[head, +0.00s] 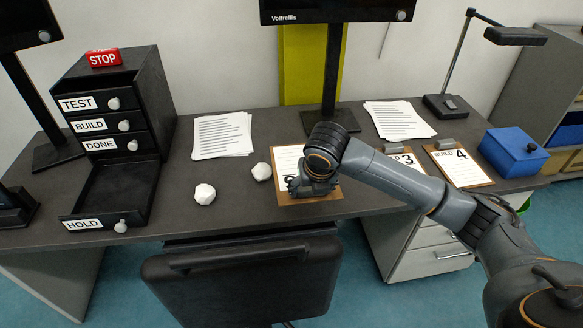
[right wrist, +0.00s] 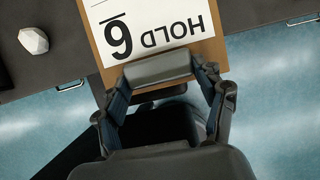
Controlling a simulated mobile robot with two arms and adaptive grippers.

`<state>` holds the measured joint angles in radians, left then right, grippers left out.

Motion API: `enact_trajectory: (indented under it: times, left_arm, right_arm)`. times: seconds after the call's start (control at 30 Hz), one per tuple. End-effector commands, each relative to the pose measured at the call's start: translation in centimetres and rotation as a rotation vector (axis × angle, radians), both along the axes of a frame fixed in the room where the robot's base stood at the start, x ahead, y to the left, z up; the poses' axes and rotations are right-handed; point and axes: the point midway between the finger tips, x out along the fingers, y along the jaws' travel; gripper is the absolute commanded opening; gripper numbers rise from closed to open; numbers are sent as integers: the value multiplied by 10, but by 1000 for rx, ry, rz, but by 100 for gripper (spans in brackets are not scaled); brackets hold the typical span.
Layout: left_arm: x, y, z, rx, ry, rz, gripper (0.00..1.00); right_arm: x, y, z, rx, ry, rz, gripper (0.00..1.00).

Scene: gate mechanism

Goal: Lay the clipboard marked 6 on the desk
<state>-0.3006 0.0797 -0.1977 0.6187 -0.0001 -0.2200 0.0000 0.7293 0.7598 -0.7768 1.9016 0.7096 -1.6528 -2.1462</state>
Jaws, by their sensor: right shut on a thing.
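My left gripper is out of view.
Clipboards marked 3 (head: 405,158) and 4 (head: 461,167) lie to the right, beside a blue box (head: 513,152). Two white lumps (head: 204,194) (head: 262,171) lie left of the held clipboard. A drawer unit (head: 115,125) has its HOLD drawer open. A black chair (head: 240,285) stands in front.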

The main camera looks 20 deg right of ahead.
Motion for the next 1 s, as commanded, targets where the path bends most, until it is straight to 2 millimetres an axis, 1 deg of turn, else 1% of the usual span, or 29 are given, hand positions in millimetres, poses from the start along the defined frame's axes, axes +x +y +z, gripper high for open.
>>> enact_trajectory:
  times: [0.07,0.17,0.47,0.6,0.73,1.0]
  left_arm:
    - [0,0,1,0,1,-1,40]
    - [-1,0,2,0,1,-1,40]
    - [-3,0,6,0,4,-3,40]
    - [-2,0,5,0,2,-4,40]
    - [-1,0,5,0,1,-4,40]
    - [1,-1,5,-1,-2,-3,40]
  right_arm:
    - [1,-3,0,0,-1,-2,39]
    - [5,-16,-6,-1,1,-6,39]
    - [31,-84,-38,-1,3,-8,39]
    - [39,-105,-66,0,3,-6,39]
    - [45,-119,-84,0,1,-3,39]
    - [50,-132,-100,0,0,-3,39]
